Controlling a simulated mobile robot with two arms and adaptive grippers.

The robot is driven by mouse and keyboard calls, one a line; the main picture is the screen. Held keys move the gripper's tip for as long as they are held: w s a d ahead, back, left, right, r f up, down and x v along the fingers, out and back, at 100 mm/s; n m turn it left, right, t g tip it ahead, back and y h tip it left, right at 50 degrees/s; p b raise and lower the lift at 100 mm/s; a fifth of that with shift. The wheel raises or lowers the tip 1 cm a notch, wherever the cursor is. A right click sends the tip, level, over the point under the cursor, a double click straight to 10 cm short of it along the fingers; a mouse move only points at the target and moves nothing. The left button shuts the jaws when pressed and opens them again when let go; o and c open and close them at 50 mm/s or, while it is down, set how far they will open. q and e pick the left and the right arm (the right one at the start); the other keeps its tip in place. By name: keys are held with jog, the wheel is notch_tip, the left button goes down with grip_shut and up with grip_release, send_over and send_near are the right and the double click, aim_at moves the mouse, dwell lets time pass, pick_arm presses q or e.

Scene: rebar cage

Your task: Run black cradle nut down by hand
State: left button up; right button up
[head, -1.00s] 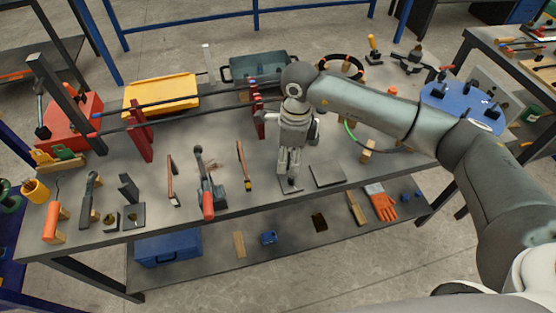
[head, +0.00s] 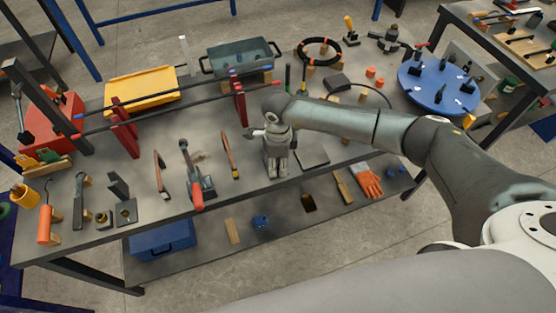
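My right gripper (head: 277,172) points down over the front middle of the grey workbench (head: 215,208). Its fingers are small here; I cannot tell whether they are open or shut, or whether anything is between them. Two red stands, one left (head: 124,130) and one right (head: 239,103), carry dark rods (head: 170,108) that run across the bench. The gripper is in front of the right stand and apart from it. I cannot single out the black cradle nut at this size. My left gripper is not in view.
A hammer-like tool (head: 229,155) and a red-handled clamp (head: 196,190) lie left of the gripper. A dark flat plate (head: 312,158) lies to its right. A yellow tray (head: 140,92), a grey-green bin (head: 240,57) and a blue round table (head: 438,85) stand farther back.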

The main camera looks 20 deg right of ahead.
grip_shut()
